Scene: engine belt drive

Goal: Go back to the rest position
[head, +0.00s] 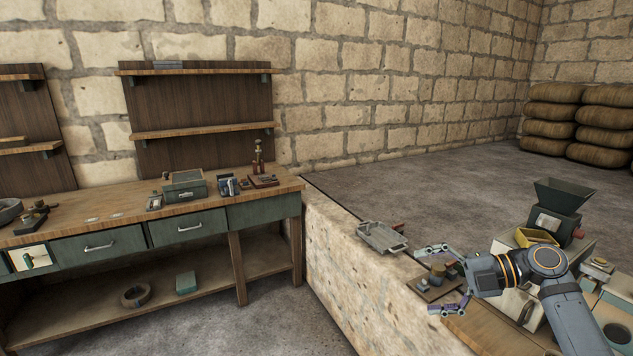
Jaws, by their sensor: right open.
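My right gripper (440,280) is in the head view at the lower right, its arm coming in from the right edge. Its two fingers are spread wide and point left. Between and below the fingers is a small wooden board with round parts (430,291), on the stone ledge. I cannot tell from this view whether the fingers touch it. Nothing shows gripped. My left gripper is not in view.
A grey metal tray (381,237) lies on the ledge (340,260) beyond the gripper. A dark green hopper machine (556,212) and a yellow bin (536,237) stand close to my right arm. A workbench (110,228) with tools stands at the left.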

